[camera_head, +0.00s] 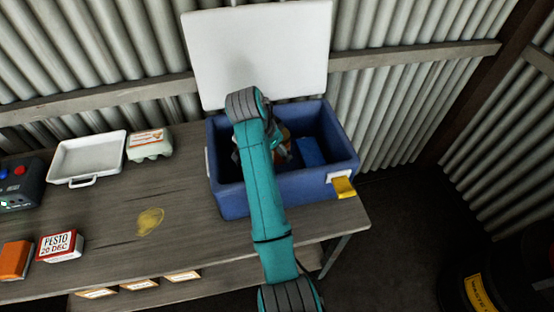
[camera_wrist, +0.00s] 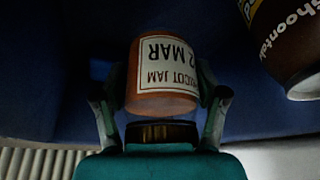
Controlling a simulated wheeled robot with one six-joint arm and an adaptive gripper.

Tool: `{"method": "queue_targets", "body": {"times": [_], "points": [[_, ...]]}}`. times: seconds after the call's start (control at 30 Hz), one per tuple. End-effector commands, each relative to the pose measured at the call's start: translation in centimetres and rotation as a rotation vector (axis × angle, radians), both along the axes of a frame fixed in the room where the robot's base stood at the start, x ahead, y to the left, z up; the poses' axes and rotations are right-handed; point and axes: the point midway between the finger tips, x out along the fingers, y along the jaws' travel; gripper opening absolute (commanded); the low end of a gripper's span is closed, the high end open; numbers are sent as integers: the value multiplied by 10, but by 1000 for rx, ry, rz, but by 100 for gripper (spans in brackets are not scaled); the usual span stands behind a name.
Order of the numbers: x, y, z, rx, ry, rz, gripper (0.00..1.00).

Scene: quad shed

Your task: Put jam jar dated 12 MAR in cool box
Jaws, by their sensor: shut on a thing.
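The jam jar (camera_wrist: 160,102) is orange with a white label, upside down in the wrist view. The label's visible part reads "COT JAM" and "2 MAR"; its edge is turned out of sight. My gripper (camera_wrist: 163,88) is shut on the jar, one finger on each side. The blue cool box (camera_head: 300,187) stands open at the bench's right end, its white lid (camera_head: 258,50) raised at the back. My arm reaches over the box and hides most of the gripper in the head view. Blue walls surround the jar in the wrist view; I cannot tell whether it touches the floor.
A brown tub (camera_wrist: 292,45) is close right of the jar in the wrist view. A blue block (camera_head: 310,151) lies in the box's right part.

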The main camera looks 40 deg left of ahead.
Motion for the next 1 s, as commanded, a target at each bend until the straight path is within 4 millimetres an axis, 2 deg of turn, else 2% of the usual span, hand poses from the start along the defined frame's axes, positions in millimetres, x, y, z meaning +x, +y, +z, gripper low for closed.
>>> {"method": "queue_targets", "body": {"times": [0.17, 0.4, 0.63, 0.67, 0.7, 0.77, 1.0], "points": [[0, 0, -13, 1, -1, 0, 5], [0, 0, -47, 1, 0, 0, 5], [1, 0, -50, 2, -1, 0, 5], [0, 0, -51, 1, 0, 0, 74], [0, 0, -51, 1, 0, 0, 84], [0, 0, -51, 1, 0, 0, 99], [0, 0, -51, 1, 0, 0, 100]]}}
